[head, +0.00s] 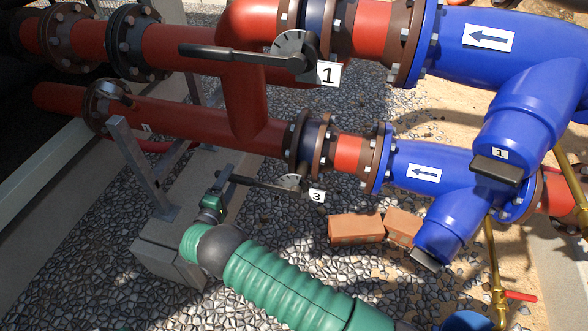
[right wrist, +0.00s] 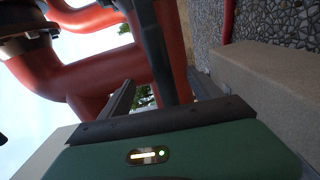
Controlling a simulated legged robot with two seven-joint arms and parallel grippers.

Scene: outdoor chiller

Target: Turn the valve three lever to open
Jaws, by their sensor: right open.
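The valve three lever (head: 255,183) is a dark handle. It runs left from a round plate beside the label 3 (head: 317,195), on the lower red pipe. My right gripper (head: 221,179), on a green arm, is open at the lever's free left end. The fingertips are small and dark here, so I cannot tell whether they touch the lever. In the right wrist view, the green gripper body fills the bottom, and a dark bar (right wrist: 152,45), which looks like the lever, stands close in front of it. My left gripper is not in view.
The valve one lever (head: 220,51) lies above, on the upper red pipe. A grey metal support (head: 143,165) stands left of my gripper on a concrete block (head: 160,240). Blue pipe fittings (head: 430,165) are to the right. Bricks (head: 355,229) lie on the pebbled ground below.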

